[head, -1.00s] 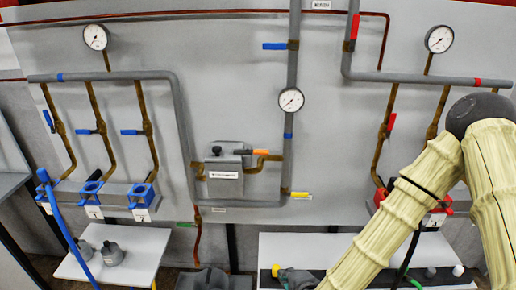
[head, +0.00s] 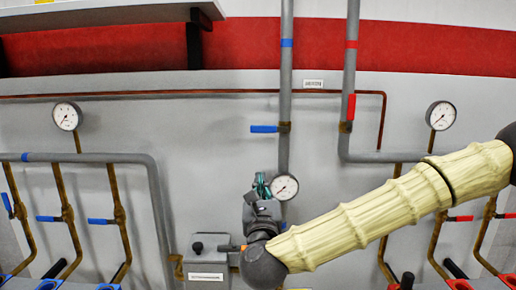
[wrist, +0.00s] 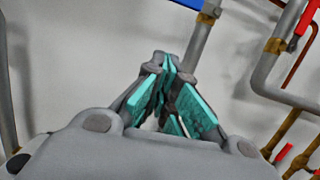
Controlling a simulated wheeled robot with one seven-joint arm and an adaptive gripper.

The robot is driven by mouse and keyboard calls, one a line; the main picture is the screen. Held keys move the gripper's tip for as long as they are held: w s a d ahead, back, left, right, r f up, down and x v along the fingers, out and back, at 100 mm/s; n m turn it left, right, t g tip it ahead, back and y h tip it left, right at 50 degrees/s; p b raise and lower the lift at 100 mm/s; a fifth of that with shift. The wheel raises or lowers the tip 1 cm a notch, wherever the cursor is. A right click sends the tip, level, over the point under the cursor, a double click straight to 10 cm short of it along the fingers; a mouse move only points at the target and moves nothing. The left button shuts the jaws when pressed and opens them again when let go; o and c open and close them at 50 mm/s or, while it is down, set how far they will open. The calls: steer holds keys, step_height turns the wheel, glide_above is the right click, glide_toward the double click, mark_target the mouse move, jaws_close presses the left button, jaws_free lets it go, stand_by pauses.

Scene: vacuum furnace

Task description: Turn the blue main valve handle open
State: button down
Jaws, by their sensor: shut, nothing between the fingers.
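The blue main valve handle (head: 265,129) sticks out level to the left from the brass valve on the grey vertical pipe, at right angles to that pipe. It also shows in the wrist view, cut off by the top edge (wrist: 182,3). My gripper (head: 262,182) points upward below the handle, in front of the wall beside the round gauge, and is apart from the handle. In the wrist view the teal-padded fingers of my gripper (wrist: 167,62) meet at their tips, with nothing between them.
A gauge (head: 285,186) sits on the same pipe, close right of my gripper. Smaller blue handles (head: 100,221) are on branches at the left. The wall left of the main handle is clear.

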mark_target(270, 129)
steer(key=w+r+p, duration=0.7)
steer(key=w, duration=0.2)
steer(key=shift+w+d, duration=0.25)
steer(key=shift+w, duration=0.15)
stand_by(0.4)
steer(key=shift+a+m, duration=0.1)
steer(key=shift+m, duration=0.2)
steer(key=shift+b, duration=0.45)
